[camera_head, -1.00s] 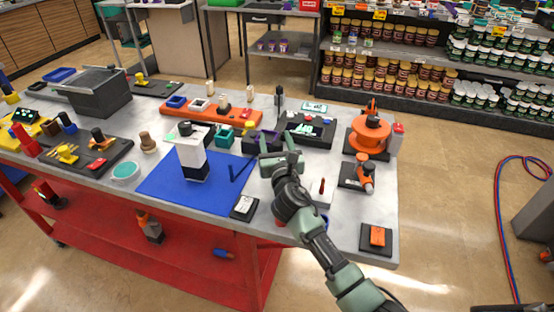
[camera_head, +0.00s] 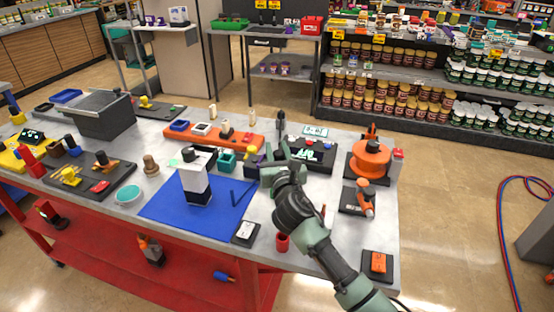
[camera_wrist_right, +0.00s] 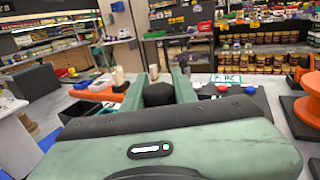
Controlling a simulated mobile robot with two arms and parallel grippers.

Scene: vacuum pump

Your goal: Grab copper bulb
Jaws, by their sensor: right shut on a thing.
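A brown, bulb-shaped piece (camera_head: 150,165) stands upright on the left half of the grey table; it may be the copper bulb, but its metal cannot be told. My right gripper (camera_head: 276,160) is well to the right of it, over the middle of the table. In the right wrist view a dark, blocky thing (camera_wrist_right: 158,93) sits between the two green fingers of the right gripper (camera_wrist_right: 159,82), which are shut on it. I cannot tell what this thing is; its lower part is hidden. My left gripper is not in view.
An orange spool (camera_head: 368,160) stands to the right, a red cup (camera_head: 282,242) near the front edge.

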